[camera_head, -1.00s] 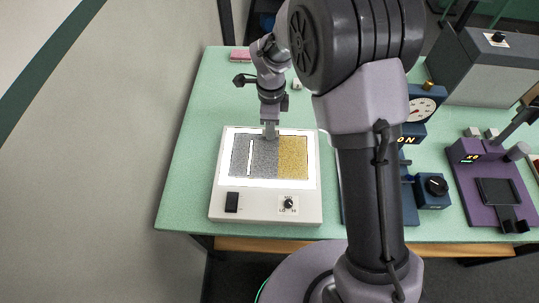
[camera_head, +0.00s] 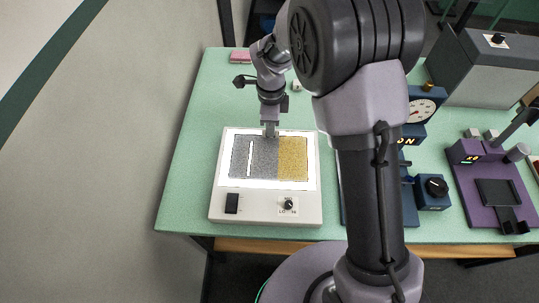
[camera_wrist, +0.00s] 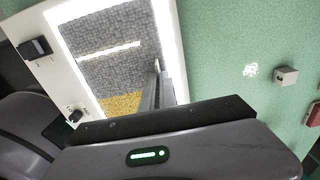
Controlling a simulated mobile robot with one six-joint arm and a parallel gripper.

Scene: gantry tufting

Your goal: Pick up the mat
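The mat (camera_head: 262,158) lies flat on the lit panel of a white light box (camera_head: 265,206). It is grey on the left and centre, with a yellow part on the right and a bright narrow slit in the grey. It also shows in the wrist view (camera_wrist: 112,68). My gripper (camera_head: 270,134) points down at the far edge of the mat, near the middle. In the wrist view my fingertips (camera_wrist: 156,65) are at the grey part near that edge. The fingers are seen nearly edge-on, so the gap and any mat edge between them are hidden.
The light box has a black switch (camera_head: 231,203) and a knob (camera_head: 289,203) at its front. A blue device with a dial (camera_head: 423,108) and a purple device (camera_head: 490,180) stand to the right. A pink block (camera_head: 240,57) lies at the back. Green table left of the box is clear.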

